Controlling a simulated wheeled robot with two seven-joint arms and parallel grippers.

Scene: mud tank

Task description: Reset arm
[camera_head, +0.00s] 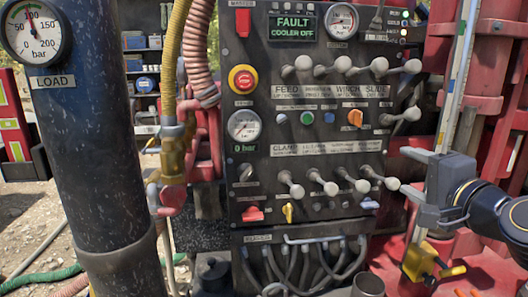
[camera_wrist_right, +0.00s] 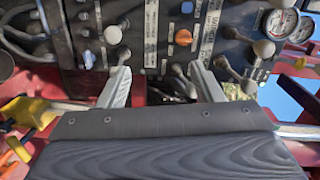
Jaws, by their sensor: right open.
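My right gripper (camera_head: 404,171) comes in from the right at the control panel's right edge. Its two fingers point left and stand apart, with nothing held. The right wrist view shows the fingers (camera_wrist_right: 160,76) spread before the panel. In the head view the rightmost knob of the lower lever row (camera_head: 392,184) is close to the lower fingertip; I cannot tell if they touch. The control panel (camera_head: 318,150) stands upright in the middle. Its display (camera_head: 293,28) reads FAULT, COOLER OFF. My left gripper is not in view.
A dark column with a LOAD gauge (camera_head: 33,31) stands at the left. A yellow hose (camera_head: 174,60) runs beside the panel. Several grey levers stick out, with an orange knob (camera_head: 355,118) between the rows. Red machinery (camera_head: 497,75) and a yellow fitting (camera_head: 425,262) crowd the right.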

